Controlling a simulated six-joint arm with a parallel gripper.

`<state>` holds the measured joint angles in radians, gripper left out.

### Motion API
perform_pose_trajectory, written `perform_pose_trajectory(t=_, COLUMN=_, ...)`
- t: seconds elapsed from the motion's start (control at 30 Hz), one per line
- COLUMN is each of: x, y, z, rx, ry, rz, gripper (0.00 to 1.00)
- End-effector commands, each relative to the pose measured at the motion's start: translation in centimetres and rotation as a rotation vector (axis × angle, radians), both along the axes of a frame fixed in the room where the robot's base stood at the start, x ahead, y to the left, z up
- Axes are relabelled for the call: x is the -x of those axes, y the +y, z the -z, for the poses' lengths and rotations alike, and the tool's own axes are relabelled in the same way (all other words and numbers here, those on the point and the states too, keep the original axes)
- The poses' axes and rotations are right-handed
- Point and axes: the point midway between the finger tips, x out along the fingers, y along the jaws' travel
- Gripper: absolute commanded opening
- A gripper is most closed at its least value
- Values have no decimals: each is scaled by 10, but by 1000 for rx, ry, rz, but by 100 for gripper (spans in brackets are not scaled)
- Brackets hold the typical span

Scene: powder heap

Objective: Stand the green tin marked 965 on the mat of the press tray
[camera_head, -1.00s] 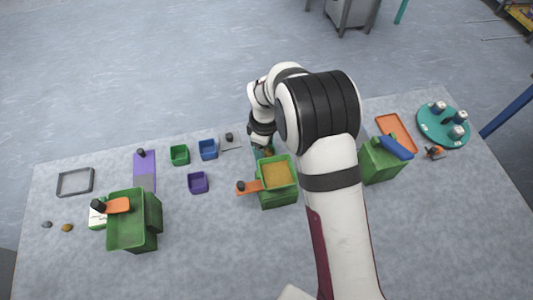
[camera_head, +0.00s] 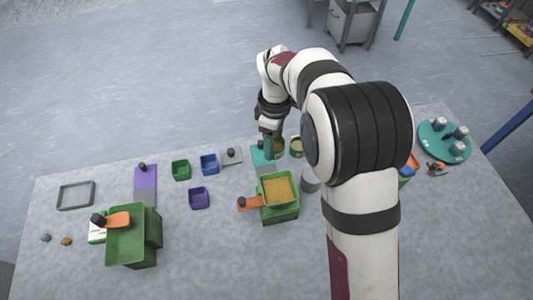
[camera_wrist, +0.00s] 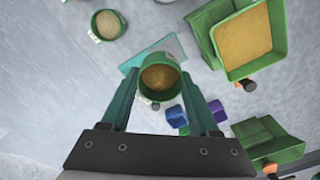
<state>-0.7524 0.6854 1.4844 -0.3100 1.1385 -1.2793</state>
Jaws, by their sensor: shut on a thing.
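My gripper (camera_wrist: 158,98) is shut on a green tin (camera_wrist: 158,80), open at the top with tan powder inside. The tin also shows in the head view (camera_head: 279,146), at the far side of the table beside a teal panel (camera_head: 260,157). Its marking cannot be read. In the wrist view the tin overlaps the teal panel (camera_wrist: 172,44); I cannot tell whether it touches it. A second green tin (camera_head: 297,147) with tan powder stands just right of it. No thing can be surely told as the press tray or its mat.
A green box of powder (camera_head: 266,205) with an orange handle stands in front of the gripper. Blue (camera_head: 209,170), green (camera_head: 181,176) and purple (camera_head: 198,205) bins stand to the left. A grey tray (camera_head: 61,205) is far left. A turntable (camera_head: 428,128) holds several tins at right.

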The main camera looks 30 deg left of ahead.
Motion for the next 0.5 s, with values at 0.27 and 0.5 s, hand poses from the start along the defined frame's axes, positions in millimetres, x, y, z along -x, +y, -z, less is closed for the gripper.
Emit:
perform_pose_trajectory(t=0.27, x=-104, y=-77, z=11, rx=1, ry=0, rz=153, gripper=0)
perform_pose_trajectory(t=0.5, x=-172, y=-170, z=21, rx=0, ry=-1, rz=278, gripper=0)
